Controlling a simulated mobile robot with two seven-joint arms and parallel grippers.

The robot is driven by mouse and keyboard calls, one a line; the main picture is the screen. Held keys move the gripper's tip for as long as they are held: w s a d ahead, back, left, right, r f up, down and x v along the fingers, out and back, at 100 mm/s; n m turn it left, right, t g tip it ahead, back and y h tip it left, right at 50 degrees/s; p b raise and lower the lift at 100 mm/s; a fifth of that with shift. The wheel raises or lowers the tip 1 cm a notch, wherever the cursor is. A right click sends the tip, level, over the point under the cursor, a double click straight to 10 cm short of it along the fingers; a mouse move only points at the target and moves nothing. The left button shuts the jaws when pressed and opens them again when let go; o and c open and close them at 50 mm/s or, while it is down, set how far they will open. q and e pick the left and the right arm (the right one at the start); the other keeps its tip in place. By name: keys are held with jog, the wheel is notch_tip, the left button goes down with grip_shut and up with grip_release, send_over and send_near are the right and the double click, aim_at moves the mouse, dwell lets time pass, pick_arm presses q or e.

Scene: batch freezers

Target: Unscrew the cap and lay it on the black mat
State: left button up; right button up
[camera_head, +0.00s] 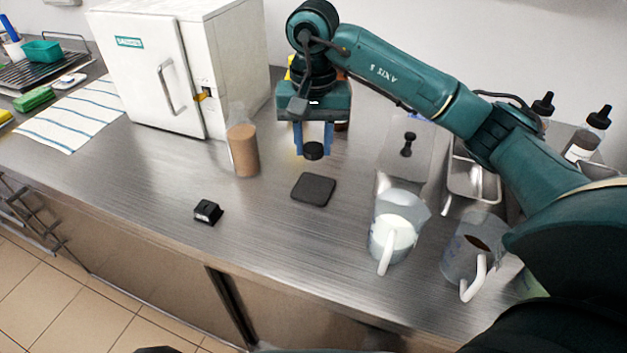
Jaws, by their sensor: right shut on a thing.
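My right gripper (313,143) points down with its blue fingers shut on a small round black cap (313,152). It holds the cap above the counter, just behind the black mat (313,190), apart from it in the picture. The black mat is a small dark square lying bare on the counter. A clear bottle (243,150) with brown contents stands upright left of the gripper; no cap shows on its top. My left gripper is not in view.
A white box-like freezer (150,75) stands at the back left. A small black device (208,211) lies front left of the mat. Jugs with white (392,235) and dark (472,250) contents stand at the right, near a steel pan (470,180). Bare counter surrounds the mat.

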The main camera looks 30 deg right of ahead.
aim_at(314, 187)
jog(key=shift+f+p, duration=0.3)
jog(key=shift+f, duration=3.9)
jog(key=o, duration=1.1)
jog(key=shift+c, duration=0.2)
jog(key=shift+r, duration=0.1)
notch_tip(314, 187, up, 12)
jog(key=shift+r+b, duration=0.1)
jog(key=shift+b, duration=0.3)
